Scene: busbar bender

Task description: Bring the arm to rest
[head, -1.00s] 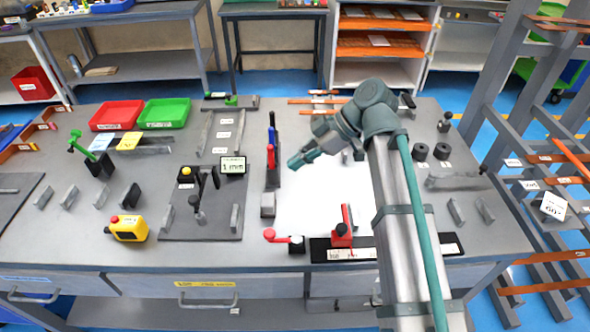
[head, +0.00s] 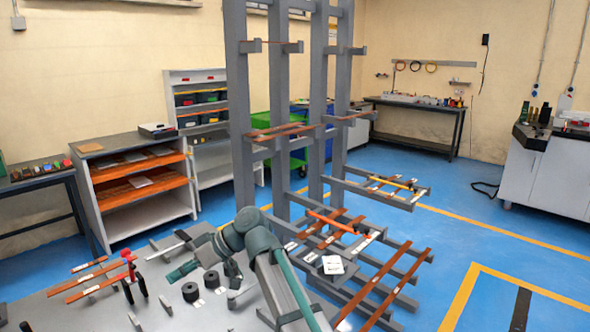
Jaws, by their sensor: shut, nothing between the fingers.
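My arm reaches up from the bottom of the head view, bends at its teal and grey joint and points left. My gripper (head: 172,274) is small in the picture. It is shut and empty, above the back right part of the grey workbench (head: 232,318). Two black rollers (head: 190,291) stand on the bench just below and right of it. Part of the bench is hidden behind my arm.
Copper bars (head: 92,279) and red-handled tools (head: 131,266) lie left of my gripper. A tall grey rack (head: 281,130) with copper bars stands close behind and right of my arm. A shelf unit (head: 137,187) stands behind left. Blue floor (head: 480,235) is open at right.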

